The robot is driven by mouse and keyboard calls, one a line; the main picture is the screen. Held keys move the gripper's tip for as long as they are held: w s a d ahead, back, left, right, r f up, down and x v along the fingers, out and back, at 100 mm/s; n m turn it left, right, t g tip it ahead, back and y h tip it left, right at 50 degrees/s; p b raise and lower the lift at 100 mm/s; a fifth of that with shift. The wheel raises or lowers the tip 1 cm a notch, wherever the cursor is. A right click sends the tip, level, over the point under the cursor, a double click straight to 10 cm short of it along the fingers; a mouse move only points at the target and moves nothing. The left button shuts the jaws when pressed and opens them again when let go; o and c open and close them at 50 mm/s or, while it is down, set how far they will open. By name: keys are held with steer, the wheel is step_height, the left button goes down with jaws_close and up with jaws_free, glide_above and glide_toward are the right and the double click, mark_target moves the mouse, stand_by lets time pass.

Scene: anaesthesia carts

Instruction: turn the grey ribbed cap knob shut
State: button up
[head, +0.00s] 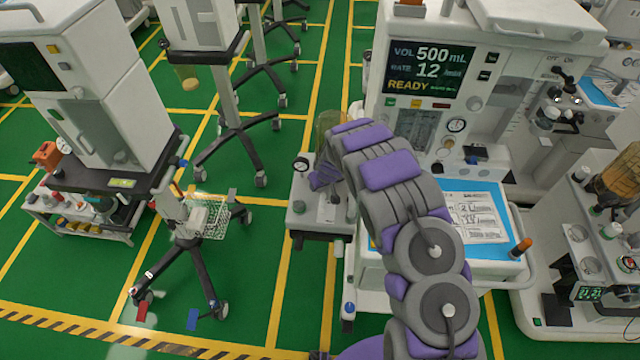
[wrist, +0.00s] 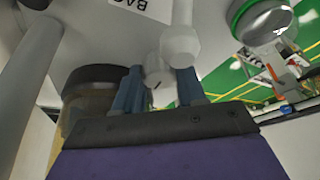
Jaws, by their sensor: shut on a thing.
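In the wrist view, my gripper (wrist: 160,85) has its two blue fingers on either side of a light grey knob (wrist: 157,66), shut on it. Ribs on this knob cannot be made out. A pale rounded stem (wrist: 181,42) stands just beyond it and partly overlaps it. In the head view, my purple and grey arm reaches down to the left side of the middle machine, by a grey unit (head: 318,212).
A dark-capped amber canister (wrist: 95,78) is close on the left of my fingers; it shows behind my arm in the head view (head: 326,128). A gauge (head: 301,164) is beside it. The machine (head: 480,85) stands right.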

steer(key=shift+w+r, duration=0.2)
steer(key=o, duration=0.6)
steer(key=shift+o, duration=0.8)
steer(key=shift+a+f, duration=0.15)
steer(key=shift+a, duration=0.05)
steer(key=shift+s, duration=0.1)
steer(key=v, duration=1.7)
steer(key=shift+p, duration=0.35)
steer(key=shift+o, duration=0.4)
